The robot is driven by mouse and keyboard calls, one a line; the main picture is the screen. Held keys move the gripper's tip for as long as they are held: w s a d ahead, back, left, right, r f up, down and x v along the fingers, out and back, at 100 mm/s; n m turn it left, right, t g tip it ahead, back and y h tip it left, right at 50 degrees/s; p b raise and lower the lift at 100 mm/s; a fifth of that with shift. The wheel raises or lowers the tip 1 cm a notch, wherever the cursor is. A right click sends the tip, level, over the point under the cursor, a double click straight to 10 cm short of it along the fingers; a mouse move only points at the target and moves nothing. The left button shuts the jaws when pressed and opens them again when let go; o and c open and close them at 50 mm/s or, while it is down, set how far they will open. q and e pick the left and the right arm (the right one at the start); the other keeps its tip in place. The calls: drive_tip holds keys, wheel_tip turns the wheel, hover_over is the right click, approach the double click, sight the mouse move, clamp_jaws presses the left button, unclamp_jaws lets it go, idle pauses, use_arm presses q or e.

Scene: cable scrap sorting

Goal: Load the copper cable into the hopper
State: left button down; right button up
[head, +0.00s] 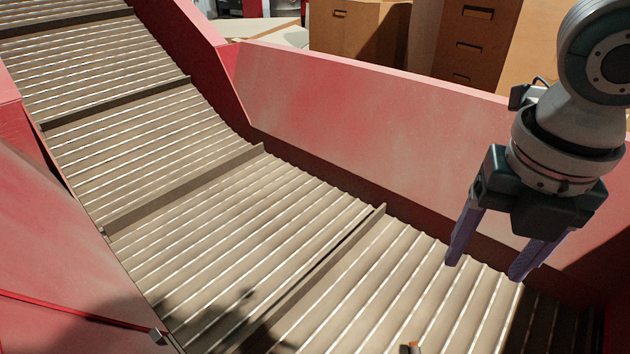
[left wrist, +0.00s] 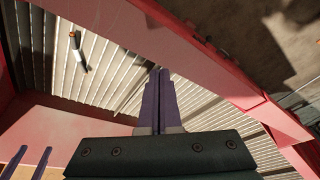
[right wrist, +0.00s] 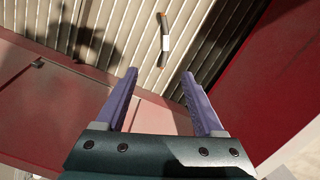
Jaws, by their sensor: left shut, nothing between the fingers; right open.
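The cable also shows in the left wrist view (left wrist: 78,52); in the head view only one end (head: 410,348) shows at the bottom edge. My right gripper (head: 484,270) is open and empty above the belt, pointing down. In the right wrist view the cable lies beyond its fingertips (right wrist: 159,73), apart from them. My left gripper (left wrist: 160,72) is shut and empty above the belt; it is out of the head view.
Red side walls flank the ribbed belt (head: 310,200), which slopes up to the far left and has raised crossbars. Cardboard boxes (head: 355,30) stand behind the far wall. The belt looks otherwise clear, with shadows on its near part.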

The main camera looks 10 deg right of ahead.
use_arm(q)
drive_tip(key=shift+d, duration=0.1)
drive_tip(key=shift+r, duration=0.1)
wheel_tip(320, 180, up, 3)
drive_tip(key=p, duration=0.2)
drive_tip(key=shift+p, duration=0.4)
use_arm(e)
wheel_tip(320, 180, up, 10)
drive_tip(key=s, duration=0.1)
drive_tip(key=shift+a, duration=0.25)
